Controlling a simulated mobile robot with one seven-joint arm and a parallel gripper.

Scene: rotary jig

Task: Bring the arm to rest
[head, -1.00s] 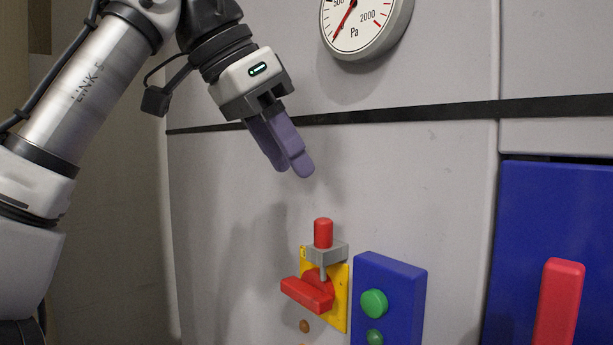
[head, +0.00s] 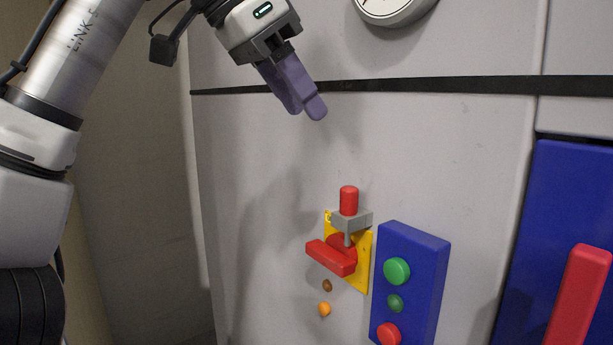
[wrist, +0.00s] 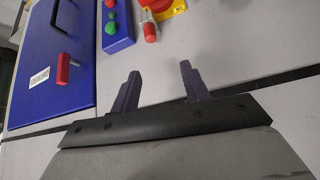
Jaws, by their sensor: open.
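My gripper (head: 305,110) hangs in front of the grey panel, above and to the left of the red rotary handle (head: 331,257). Its two purple fingers overlap in the head view. In the wrist view my gripper (wrist: 158,85) shows its fingers apart with nothing between them. The handle sits on a yellow plate (head: 362,272), with a grey bracket (head: 352,221) and a red-capped pin (head: 348,200) over it. The gripper touches none of these.
A blue button box (head: 425,270) with green and red buttons stands right of the handle. A blue door (head: 570,200) with a red handle (head: 580,295) is at the far right. A gauge (head: 393,8) is at the top. The panel around the gripper is clear.

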